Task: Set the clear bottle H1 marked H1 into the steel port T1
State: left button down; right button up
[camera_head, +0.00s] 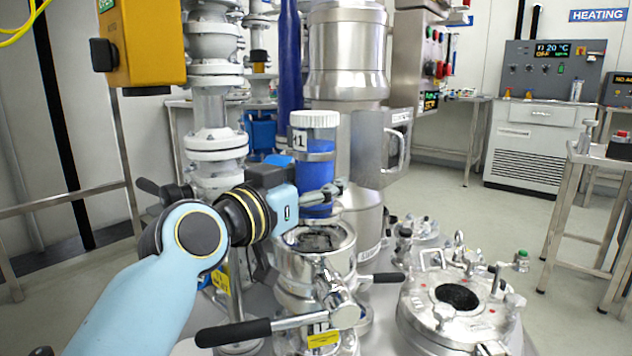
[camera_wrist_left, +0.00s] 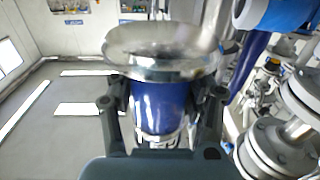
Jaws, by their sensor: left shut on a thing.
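The clear bottle H1 (camera_head: 316,160), with a white ribbed cap, an H1 label and blue contents, stands upright in the head view. My left gripper (camera_head: 318,197) is shut around its lower part. Its base appears at or just above the far side of the open round steel port T1 (camera_head: 296,262), whose dark opening shows; I cannot tell whether they touch. In the left wrist view a blue cylinder (camera_wrist_left: 160,108) sits between the fingers of my left gripper (camera_wrist_left: 163,105), with a blurred steel rim over it in the picture. My right gripper is not in view.
A steel vessel lid (camera_head: 415,305) with a dark round opening and clamps is at the right. Black-handled levers (camera_head: 232,332) stick out around the port. A large steel column (camera_head: 347,60) stands close behind the bottle, and white flanged pipes (camera_head: 215,150) stand to the left.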

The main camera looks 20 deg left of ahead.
aim_at(316, 214)
pick_arm(q)
jog(key=shift+f, duration=0.15)
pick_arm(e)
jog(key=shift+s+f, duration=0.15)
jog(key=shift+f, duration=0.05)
pick_arm(q)
jog(key=shift+f+b, duration=1.45)
jog(key=shift+f, duration=0.25)
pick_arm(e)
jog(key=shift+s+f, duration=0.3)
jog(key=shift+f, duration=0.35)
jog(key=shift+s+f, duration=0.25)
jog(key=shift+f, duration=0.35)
pick_arm(q)
jog(key=shift+f+b, duration=0.35)
jog(key=shift+f, duration=0.2)
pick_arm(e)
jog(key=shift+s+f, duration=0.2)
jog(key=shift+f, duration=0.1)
pick_arm(q)
jog(key=c, duration=0.6)
grip_release()
jog(key=shift+c, duration=0.2)
jog(key=shift+o, duration=1)
jog(key=shift+f, duration=0.1)
